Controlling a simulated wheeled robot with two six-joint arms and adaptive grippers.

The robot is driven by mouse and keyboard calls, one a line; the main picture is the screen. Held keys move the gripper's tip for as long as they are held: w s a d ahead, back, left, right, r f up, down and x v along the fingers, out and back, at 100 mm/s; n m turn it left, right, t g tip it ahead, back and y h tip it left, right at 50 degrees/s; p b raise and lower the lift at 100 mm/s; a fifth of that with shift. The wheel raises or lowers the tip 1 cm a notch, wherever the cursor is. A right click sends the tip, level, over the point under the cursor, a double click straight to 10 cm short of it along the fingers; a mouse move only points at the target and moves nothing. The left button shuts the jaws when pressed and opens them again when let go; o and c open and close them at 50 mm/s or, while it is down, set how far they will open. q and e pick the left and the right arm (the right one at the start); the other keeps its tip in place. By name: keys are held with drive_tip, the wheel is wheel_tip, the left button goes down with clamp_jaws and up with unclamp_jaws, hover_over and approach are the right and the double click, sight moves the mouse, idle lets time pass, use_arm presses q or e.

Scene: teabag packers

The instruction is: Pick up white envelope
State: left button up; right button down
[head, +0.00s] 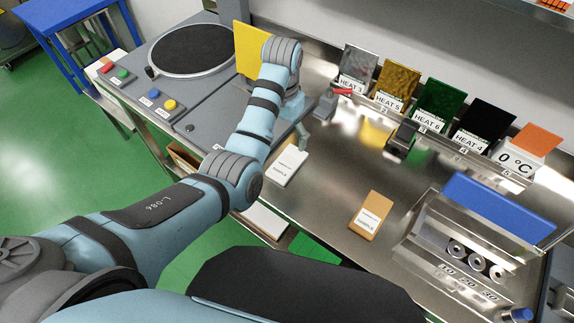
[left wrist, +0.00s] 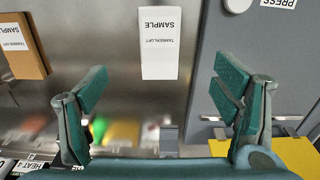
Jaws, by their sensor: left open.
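The white envelope (head: 288,165) lies flat on the steel counter, beside the grey machine. In the left wrist view the white envelope (left wrist: 160,42) shows its printed word SAMPLE upside down, ahead of the fingers and roughly midway between them. My left gripper (head: 303,135) is just behind the envelope in the head view, pointing down. In the left wrist view my left gripper (left wrist: 165,90) has its two teal fingers spread wide, with nothing between the tips. It is apart from the envelope. My right gripper is not in view.
A tan envelope (head: 370,212) lies to the right on the counter. Sample pouches stand along the back, including a green one (head: 437,105). A yellow panel (head: 251,52) stands behind my left arm. A blue-lidded unit (head: 500,208) is at right. Bare counter lies between the envelopes.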

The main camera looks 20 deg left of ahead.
sight(285, 166)
use_arm(q)
wheel_tip(285, 166, down, 13)
drive_tip(key=shift+w+f+b, duration=0.1)
drive_tip(key=shift+b, duration=0.25)
drive_tip(key=c, duration=1)
